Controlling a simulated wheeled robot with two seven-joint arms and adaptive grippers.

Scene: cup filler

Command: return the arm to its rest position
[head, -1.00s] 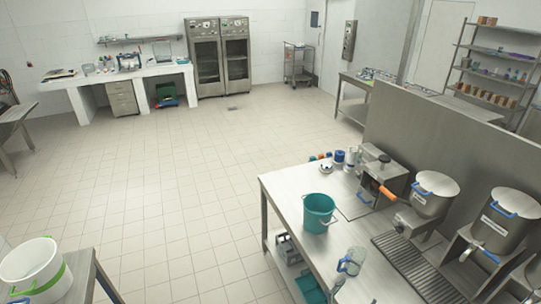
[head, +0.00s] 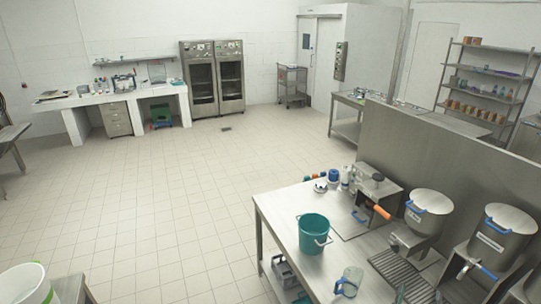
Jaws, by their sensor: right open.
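My left gripper is not in view. A teal bucket (head: 314,235) stands upright on the steel table (head: 285,215), with a clear jug with a blue handle (head: 348,282) nearer the bottom edge. Steel dispensers with lidded pots (head: 428,212) stand to the right.
A steel partition (head: 440,170) rises behind the dispensers. An orange-handled machine (head: 376,195) stands at the table's back. A white bucket (head: 25,285) is at the lower left. The tiled floor (head: 150,210) between is clear. Steel cabinets (head: 213,80) stand at the far wall.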

